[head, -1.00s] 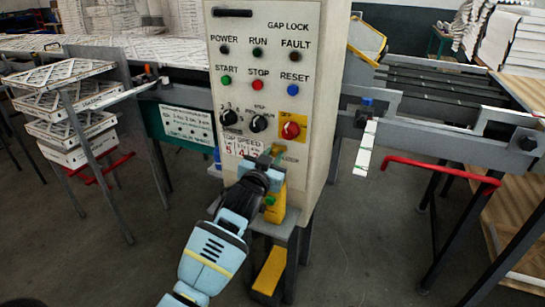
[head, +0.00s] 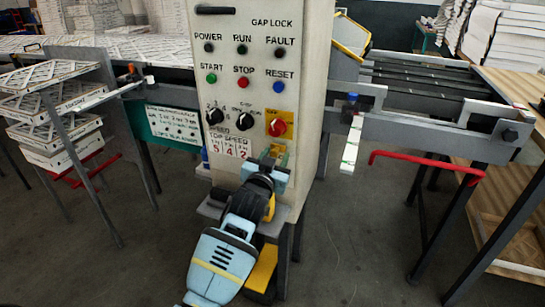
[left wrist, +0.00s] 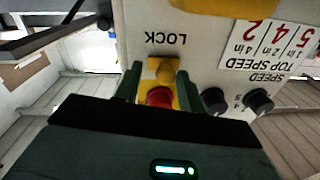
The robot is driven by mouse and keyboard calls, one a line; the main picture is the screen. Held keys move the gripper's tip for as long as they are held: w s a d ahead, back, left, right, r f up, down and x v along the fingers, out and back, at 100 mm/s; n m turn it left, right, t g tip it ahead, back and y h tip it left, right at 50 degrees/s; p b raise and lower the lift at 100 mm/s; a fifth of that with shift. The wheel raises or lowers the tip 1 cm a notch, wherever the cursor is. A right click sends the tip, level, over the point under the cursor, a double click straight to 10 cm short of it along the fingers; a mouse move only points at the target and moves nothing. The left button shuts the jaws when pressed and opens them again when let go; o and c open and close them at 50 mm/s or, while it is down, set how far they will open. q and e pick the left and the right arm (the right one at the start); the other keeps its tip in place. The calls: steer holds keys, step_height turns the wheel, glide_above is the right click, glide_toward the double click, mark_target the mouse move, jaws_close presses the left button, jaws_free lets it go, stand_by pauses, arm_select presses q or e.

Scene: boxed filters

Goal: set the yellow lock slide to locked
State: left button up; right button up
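The yellow lock slide (left wrist: 165,70) appears in the left wrist view between my fingertips, beside the upside-down LOCK label on the cream panel (left wrist: 200,55). In the head view my left gripper and fingers mostly cover that spot, so the slide's position there cannot be told. My left gripper (head: 273,160) is at the panel's lower right part, below the red rotary switch (head: 278,127). Its two fingers (left wrist: 159,80) stand apart, one on each side of the yellow part. Contact cannot be made out. My right gripper is not in view.
The red switch knob (left wrist: 160,97) sits close to the fingers. Black speed knobs (head: 215,117) are to its left. A grey ledge (head: 212,210) juts out below the panel. A red bar (head: 425,163) and conveyor frame stand right; stacked filters (head: 55,100) stand left.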

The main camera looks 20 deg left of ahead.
arm_select(q)
steer(key=shift+s+a, duration=0.1)
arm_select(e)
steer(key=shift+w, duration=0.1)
arm_select(q)
steer(key=shift+s, duration=0.2)
steer(key=s, duration=0.7)
steer(key=shift+s+d, duration=0.15)
steer(key=shift+d, duration=0.05)
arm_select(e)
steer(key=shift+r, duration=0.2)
arm_select(q)
steer(key=s+f+g+h+p, duration=0.2)
steer(key=s+f+g+p, duration=0.3)
steer(key=s+f, duration=1.45)
steer(key=s+f+g+p, duration=0.2)
steer(key=s, duration=1.1)
steer(key=s+f+g+p, duration=0.2)
steer(key=s, duration=1.1)
steer(key=shift+s+m+h, duration=0.3)
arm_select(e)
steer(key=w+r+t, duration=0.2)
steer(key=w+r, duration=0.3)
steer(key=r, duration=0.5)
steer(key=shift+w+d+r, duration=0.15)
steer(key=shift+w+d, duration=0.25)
